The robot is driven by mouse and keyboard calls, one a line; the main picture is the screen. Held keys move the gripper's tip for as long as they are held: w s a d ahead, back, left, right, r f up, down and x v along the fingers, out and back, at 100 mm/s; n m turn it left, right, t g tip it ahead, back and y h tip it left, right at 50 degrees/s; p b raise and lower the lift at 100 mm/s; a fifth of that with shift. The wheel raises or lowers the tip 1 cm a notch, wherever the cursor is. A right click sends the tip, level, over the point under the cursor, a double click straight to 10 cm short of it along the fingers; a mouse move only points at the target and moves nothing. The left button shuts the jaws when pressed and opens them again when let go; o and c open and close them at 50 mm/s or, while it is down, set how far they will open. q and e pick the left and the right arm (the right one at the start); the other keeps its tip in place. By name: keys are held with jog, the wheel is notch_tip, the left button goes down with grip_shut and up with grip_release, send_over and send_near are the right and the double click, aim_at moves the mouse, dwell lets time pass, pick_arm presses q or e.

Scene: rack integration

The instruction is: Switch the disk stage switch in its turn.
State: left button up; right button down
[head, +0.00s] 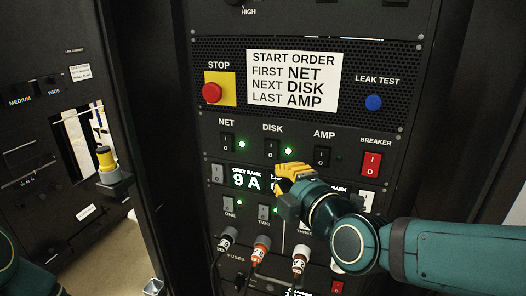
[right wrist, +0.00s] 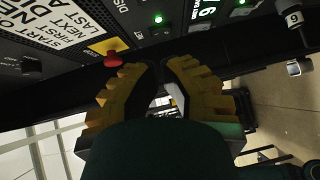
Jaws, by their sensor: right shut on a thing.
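The DISK switch (head: 271,149) is a black rocker on the rack panel, with a green light (head: 288,151) lit beside it. The NET switch (head: 227,142) to its left also has a lit green light (head: 242,144). The AMP switch (head: 322,156) is to the right, with no lit light visible beside it. My right gripper (head: 282,172) has yellow fingers drawn together just below the DISK switch. In the right wrist view its fingers (right wrist: 158,72) converge, but what is between them cannot be made out. My left gripper is not visible.
An order sign (head: 294,80) reads NET, DISK, AMP. The red STOP button (head: 212,93), blue LEAK TEST button (head: 373,102) and red BREAKER switch (head: 371,164) surround the row. Below are a 9 A display (head: 246,180) and plugged cables (head: 261,246). A yellow-black object (head: 106,158) stands at left.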

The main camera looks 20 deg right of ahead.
jog(key=shift+w, duration=0.1)
send_near(257, 148)
jog(key=w+a, duration=0.1)
jog(key=a, duration=0.2)
jog(key=shift+w+d+f, duration=0.15)
jog(key=shift+w+d, duration=0.4)
jog(key=shift+w, duration=0.3)
jog(key=shift+w+d+f, duration=0.1)
jog(key=shift+w+d, duration=0.45)
jog(key=shift+w, duration=0.35)
